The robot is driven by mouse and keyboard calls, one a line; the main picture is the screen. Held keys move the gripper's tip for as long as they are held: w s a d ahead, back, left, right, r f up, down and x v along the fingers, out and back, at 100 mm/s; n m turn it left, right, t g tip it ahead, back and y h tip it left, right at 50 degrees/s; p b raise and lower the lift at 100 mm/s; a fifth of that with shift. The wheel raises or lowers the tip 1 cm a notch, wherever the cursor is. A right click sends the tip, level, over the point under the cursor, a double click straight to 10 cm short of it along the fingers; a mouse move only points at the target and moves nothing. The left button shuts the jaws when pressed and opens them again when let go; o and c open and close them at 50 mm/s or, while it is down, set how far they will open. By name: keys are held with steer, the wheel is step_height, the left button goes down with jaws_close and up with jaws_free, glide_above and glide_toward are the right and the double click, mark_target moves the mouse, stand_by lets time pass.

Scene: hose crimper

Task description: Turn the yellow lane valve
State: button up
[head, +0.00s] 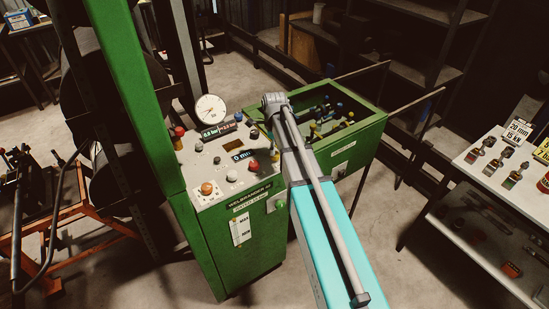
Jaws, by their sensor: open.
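A green machine (236,240) with a pale control panel (210,165) stands in the middle. An open green tray (352,140) adjoins its right side and holds small dark parts with yellow and blue pieces. A yellow piece (314,131) shows near the tray's left side, but it is too small to tell whether it is the yellow lane valve. My arm reaches from the bottom right up to a grey joint (275,101) between panel and tray. My gripper cannot be made out; the arm hides part of the tray's left side.
The panel carries a round dial gauge (210,109), a red knob (254,165) and an orange knob (207,188). A white table (490,205) with small tools stands at the right. An orange-framed stand (80,235) is at the left. Thin rods stick out beyond the tray.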

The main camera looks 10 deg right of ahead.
mark_target(275, 157)
steer(key=shift+f+b, duration=1.55)
steer(key=shift+f, duration=0.3)
steer(key=shift+c, duration=0.3)
steer(key=c, duration=1.1)
